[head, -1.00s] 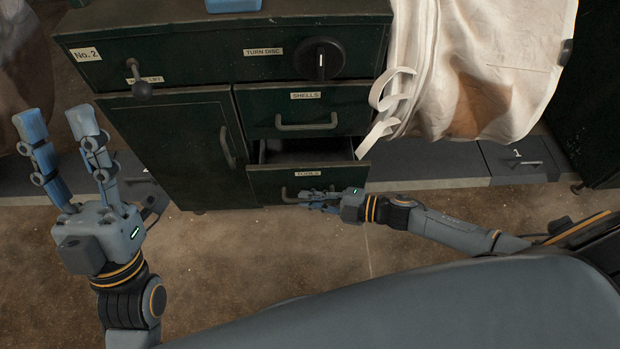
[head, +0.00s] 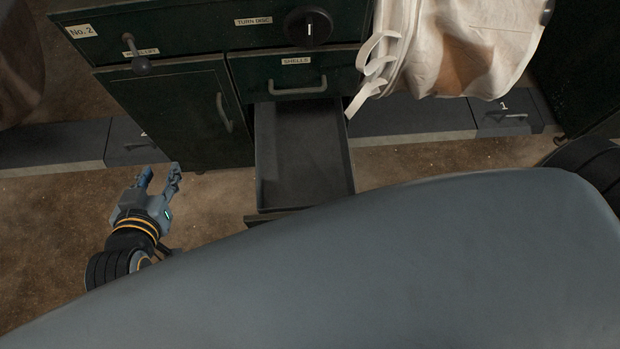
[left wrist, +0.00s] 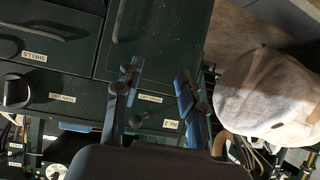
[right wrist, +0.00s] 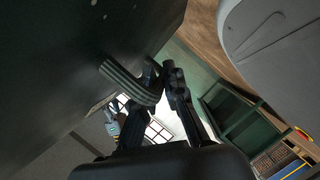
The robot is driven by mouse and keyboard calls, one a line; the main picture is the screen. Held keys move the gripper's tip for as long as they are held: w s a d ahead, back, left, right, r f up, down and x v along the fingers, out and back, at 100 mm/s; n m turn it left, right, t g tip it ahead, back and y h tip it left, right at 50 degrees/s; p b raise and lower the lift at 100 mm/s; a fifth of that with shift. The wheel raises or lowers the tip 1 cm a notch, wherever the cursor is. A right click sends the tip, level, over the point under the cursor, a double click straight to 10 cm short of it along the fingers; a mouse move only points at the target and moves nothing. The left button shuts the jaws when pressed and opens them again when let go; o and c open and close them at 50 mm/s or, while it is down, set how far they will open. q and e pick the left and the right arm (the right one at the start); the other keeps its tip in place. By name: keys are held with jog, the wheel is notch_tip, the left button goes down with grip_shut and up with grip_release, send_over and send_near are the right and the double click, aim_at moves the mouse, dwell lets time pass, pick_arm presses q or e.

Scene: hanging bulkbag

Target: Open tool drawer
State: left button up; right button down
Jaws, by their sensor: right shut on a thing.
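The tools drawer (head: 303,150) is pulled far out below the shells drawer (head: 300,84) in the head view. Its inside looks empty, and its front is mostly hidden behind my own body. In the right wrist view my right gripper (right wrist: 163,88) is shut on the drawer handle (right wrist: 130,82), a ridged curved bar on a dark panel. The right gripper is hidden in the head view. My left gripper (head: 158,182) is open and empty, left of the drawer and in front of the cabinet door. It also shows in the left wrist view (left wrist: 157,85).
The dark green cabinet (head: 190,45) carries a turn disc knob (head: 308,27) and a lever (head: 137,58). A pale hanging bag (head: 455,45) with straps is to the right. Floor (head: 210,225) is clear between left gripper and drawer.

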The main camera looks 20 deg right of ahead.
pick_arm(q)
jog(key=shift+s+a+f+g+y, duration=0.15)
jog(key=shift+s+a+f+g, duration=0.15)
jog(key=shift+s+f+g, duration=0.35)
jog(key=shift+s+a+f+g+y, duration=0.15)
jog(key=shift+s+a+f+g, duration=0.15)
jog(key=shift+s+f+g, duration=0.35)
pick_arm(e)
jog(key=shift+s+a, duration=0.25)
jog(key=shift+s, duration=0.6)
jog(key=shift+s+a, duration=0.2)
jog(key=shift+s, duration=0.65)
jog(key=shift+s+a, duration=0.25)
jog(key=shift+s, duration=0.6)
pick_arm(q)
jog(key=shift+s, duration=0.1)
pick_arm(e)
jog(key=c, duration=1.4)
grip_release()
jog(key=v, duration=1.2)
jog(key=shift+r, duration=0.1)
